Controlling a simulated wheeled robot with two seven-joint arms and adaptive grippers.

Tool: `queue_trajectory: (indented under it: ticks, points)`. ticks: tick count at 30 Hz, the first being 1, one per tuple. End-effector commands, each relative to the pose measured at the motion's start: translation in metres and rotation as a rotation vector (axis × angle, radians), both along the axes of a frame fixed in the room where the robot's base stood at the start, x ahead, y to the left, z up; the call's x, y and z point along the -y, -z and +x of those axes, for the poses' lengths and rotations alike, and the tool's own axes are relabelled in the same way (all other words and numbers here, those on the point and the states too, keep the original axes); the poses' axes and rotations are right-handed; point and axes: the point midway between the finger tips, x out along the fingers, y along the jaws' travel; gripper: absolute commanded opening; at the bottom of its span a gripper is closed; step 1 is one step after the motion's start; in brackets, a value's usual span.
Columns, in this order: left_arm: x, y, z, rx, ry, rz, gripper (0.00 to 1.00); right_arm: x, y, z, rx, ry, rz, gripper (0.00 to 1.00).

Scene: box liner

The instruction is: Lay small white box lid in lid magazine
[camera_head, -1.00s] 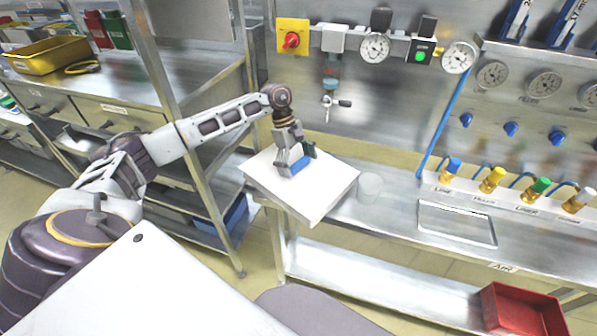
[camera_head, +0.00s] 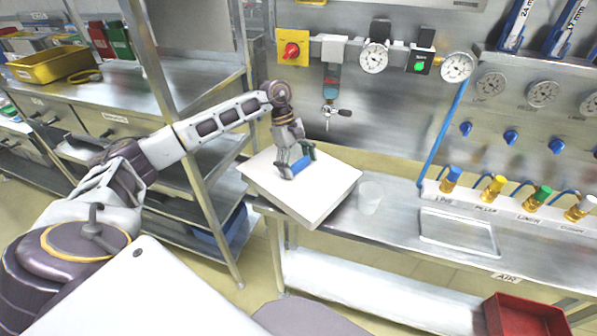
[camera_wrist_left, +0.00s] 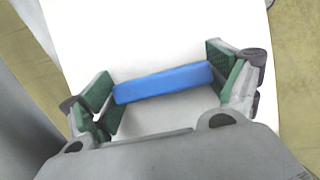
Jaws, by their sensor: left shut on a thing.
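My left gripper (camera_head: 296,168) is above the flat white box lid (camera_head: 325,195). It is shut on a blue grip bar (camera_head: 302,166) on the lid's top. In the left wrist view the green finger pads meet both ends of the blue bar (camera_wrist_left: 163,84), and the white lid surface (camera_wrist_left: 150,35) fills the ground below. The lid lies about level at the left end of the steel bench; I cannot tell whether it touches the bench. I cannot clearly pick out the lid magazine. My right gripper is not in view.
A clear cup (camera_head: 370,197) stands close to the right of the lid. A shallow metal tray (camera_head: 458,233) lies on the steel bench (camera_head: 400,225). Colored valves (camera_head: 492,188) line the back. A red bin (camera_head: 525,315) is lower right. A steel rack post (camera_head: 190,170) stands left.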

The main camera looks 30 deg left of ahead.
Motion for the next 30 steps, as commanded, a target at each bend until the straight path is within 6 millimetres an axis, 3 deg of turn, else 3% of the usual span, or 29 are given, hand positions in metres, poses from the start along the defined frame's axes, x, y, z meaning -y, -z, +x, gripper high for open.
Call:
queue_trajectory:
  ticks: [9,20,30]
  points:
    - [0.000,-0.034,0.001,0.003,0.001,-0.001,0.56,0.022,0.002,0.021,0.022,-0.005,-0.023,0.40]
    - [0.005,-0.032,-0.024,0.001,0.001,0.001,0.56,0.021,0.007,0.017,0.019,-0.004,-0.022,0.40]
    - [0.014,-0.032,-0.064,0.002,0.001,0.003,0.56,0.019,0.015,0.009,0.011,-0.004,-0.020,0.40]
